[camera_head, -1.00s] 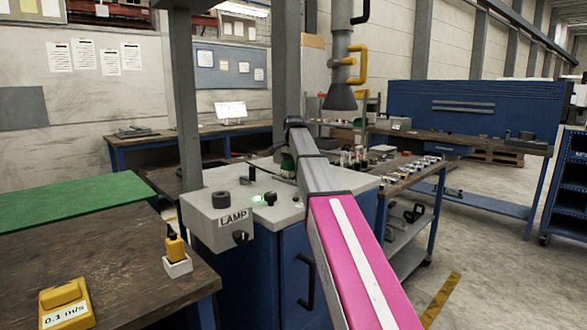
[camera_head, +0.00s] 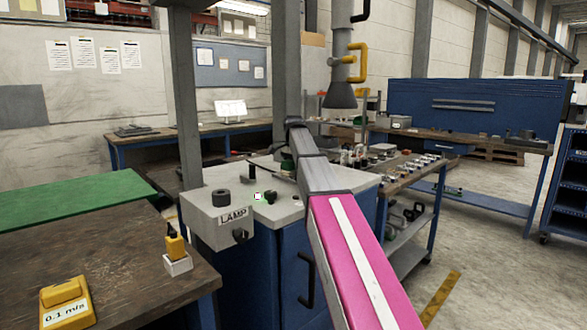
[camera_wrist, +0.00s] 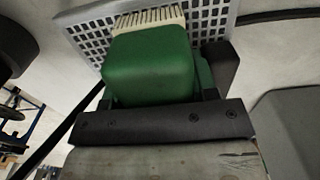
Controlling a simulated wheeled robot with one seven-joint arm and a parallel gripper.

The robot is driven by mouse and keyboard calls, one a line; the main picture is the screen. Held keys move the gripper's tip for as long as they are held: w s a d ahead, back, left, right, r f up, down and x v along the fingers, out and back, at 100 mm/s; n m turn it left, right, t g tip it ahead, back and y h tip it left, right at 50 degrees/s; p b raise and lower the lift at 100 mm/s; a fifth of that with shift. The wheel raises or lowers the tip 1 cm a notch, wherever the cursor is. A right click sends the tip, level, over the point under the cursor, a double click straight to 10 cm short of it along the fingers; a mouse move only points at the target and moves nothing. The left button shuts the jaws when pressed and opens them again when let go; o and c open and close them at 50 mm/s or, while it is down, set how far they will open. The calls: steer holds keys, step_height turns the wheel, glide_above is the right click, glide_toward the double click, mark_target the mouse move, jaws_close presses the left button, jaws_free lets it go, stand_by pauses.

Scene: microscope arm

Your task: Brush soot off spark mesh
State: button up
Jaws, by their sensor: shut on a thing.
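A green brush (camera_wrist: 150,65) with pale bristles fills the middle of the wrist view, and my gripper (camera_wrist: 160,118) is shut on it. The bristle ends lie over the grey spark mesh (camera_wrist: 228,18), a plate with square holes. They look to be touching it, though the exact contact is hard to judge. Soot on the mesh cannot be made out. In the head view, my gripper is largely hidden behind my arm, above the grey bench top, with a bit of the green brush (camera_head: 288,163) showing.
The grey lamp box (camera_head: 217,225) stands at the bench's front left, with a dark knob. A wooden table (camera_head: 100,255) at left holds a yellow meter (camera_head: 66,303). A grey extraction hood (camera_head: 341,95) hangs above. A trolley (camera_head: 415,170) with small parts stands at right.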

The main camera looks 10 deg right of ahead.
steer(key=shift+w+d, duration=0.7)
steer(key=shift+d, duration=0.35)
steer(key=shift+w+d, duration=0.1)
steer(key=shift+w+d, duration=0.65)
steer(key=shift+d, duration=0.25)
steer(key=shift+s+a, duration=0.1)
steer(key=shift+s+a+f, duration=0.1)
steer(key=shift+s+a, duration=0.6)
steer(key=shift+a, duration=0.25)
